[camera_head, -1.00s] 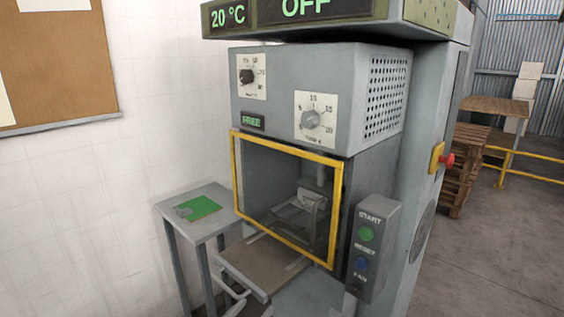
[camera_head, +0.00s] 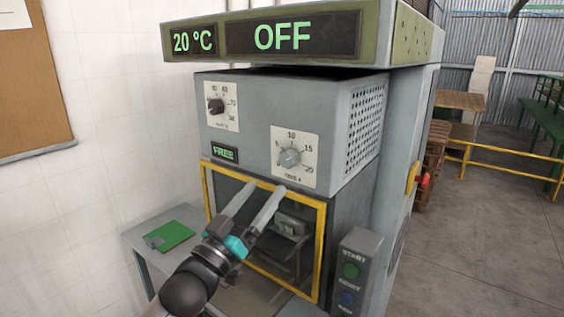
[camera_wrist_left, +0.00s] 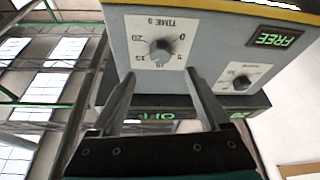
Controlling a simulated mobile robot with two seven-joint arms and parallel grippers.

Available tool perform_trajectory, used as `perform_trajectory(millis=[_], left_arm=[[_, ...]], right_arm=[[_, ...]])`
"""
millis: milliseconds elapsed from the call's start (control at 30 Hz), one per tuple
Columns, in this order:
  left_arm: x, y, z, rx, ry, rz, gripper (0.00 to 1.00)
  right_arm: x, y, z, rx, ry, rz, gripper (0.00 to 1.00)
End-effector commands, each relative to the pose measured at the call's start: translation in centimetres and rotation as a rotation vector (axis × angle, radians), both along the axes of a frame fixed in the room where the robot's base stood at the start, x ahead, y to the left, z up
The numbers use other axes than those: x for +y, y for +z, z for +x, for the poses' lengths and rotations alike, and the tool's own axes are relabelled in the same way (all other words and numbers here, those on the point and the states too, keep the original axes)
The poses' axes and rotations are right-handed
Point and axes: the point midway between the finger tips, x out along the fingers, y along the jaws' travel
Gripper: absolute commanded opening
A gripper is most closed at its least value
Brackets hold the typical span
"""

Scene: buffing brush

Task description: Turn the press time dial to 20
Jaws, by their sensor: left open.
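The press time dial (camera_head: 289,157) is a grey knob on a white scale plate, on the upper front of the grey machine. In the left wrist view the dial (camera_wrist_left: 161,50) appears upside down, ahead of the fingers and beyond their tips. My left gripper (camera_head: 265,189) is open and empty, just below and to the left of the dial, in front of the yellow-framed window. The fingers also show in the left wrist view (camera_wrist_left: 160,80), apart from the dial. The dial's exact pointer setting is too small to read surely. My right gripper is not seen.
A second black dial (camera_head: 216,106) sits at the upper left above a FREE display (camera_head: 224,153). The top display (camera_head: 292,35) reads OFF. A button box (camera_head: 357,268) stands at the lower right. A small table (camera_head: 150,221) holds a green pad (camera_head: 170,235).

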Motion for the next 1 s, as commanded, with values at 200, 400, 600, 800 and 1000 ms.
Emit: perform_trajectory(millis=[200, 400, 600, 800, 1000], left_arm=[[-2.0, 1.8, 3.1, -0.002, 0.0, 0.0, 0.79], [-3.4, 2.7, 5.3, 0.0, 0.001, 0.0, 0.79], [-4.1, 3.2, 6.5, 0.0, 0.0, 0.001, 0.79], [-4.3, 3.2, 6.8, 0.0, 0.001, 0.002, 0.79], [-4.3, 3.2, 6.8, 0.0, 0.001, 0.002, 0.77]], right_arm=[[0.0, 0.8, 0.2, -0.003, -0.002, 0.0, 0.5], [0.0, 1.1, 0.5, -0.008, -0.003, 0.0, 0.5], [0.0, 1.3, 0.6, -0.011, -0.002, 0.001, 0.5], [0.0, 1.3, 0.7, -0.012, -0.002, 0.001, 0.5], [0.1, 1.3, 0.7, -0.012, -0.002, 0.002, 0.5]])
